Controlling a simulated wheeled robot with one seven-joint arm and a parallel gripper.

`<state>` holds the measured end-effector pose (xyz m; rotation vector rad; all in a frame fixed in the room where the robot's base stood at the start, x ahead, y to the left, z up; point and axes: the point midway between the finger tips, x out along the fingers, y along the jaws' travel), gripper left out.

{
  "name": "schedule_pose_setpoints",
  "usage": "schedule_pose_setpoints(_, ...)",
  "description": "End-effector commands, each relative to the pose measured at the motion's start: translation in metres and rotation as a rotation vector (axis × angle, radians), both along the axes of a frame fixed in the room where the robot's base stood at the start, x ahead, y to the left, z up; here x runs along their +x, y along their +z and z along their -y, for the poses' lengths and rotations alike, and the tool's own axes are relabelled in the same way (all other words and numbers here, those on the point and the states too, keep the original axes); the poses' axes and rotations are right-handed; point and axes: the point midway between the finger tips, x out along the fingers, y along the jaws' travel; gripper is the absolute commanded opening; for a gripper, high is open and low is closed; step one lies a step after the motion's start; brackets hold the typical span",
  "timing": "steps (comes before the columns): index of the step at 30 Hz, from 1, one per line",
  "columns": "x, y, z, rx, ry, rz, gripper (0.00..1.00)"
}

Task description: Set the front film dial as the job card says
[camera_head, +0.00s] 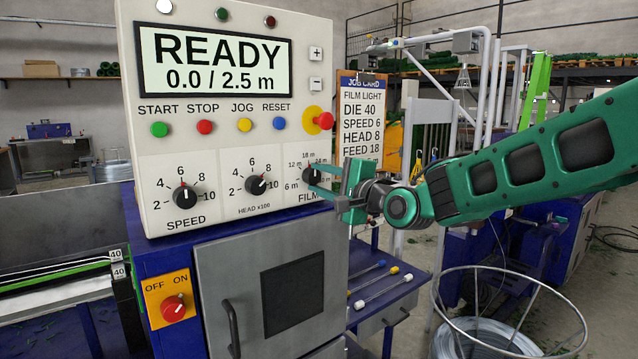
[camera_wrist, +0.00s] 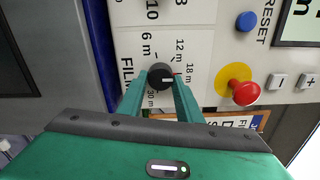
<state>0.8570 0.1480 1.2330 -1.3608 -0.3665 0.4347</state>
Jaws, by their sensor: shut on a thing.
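The front film dial (camera_head: 311,176) is a black knob at the lower right of the white control panel (camera_head: 215,60). My gripper (camera_head: 322,186) reaches it from the right and is shut on it. In the wrist view the two green fingers (camera_wrist: 160,92) hold the film dial (camera_wrist: 160,75) from either side. Its white line points roughly toward the 18 m label; 6 m, 12 m and 30 m also show. The job card (camera_head: 361,120) reads FILM LIGHT, DIE 40, SPEED 6, HEAD 8, FEED 18.
The speed dial (camera_head: 185,196) and head dial (camera_head: 256,185) sit left of the film dial. The red stop knob (camera_head: 324,120) is just above my gripper. The display (camera_head: 215,62) reads READY, 0.0 / 2.5 m. A wire basket (camera_head: 508,310) stands at lower right.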

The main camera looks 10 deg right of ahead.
Motion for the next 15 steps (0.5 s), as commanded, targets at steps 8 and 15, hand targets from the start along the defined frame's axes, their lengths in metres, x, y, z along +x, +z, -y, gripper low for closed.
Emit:
schedule_pose_setpoints(8, 0.0023, -0.0056, 0.0062, -0.007, -0.012, -0.009, 0.41)
schedule_pose_setpoints(15, 0.001, -0.003, 0.0029, -0.004, -0.006, -0.005, 0.49)
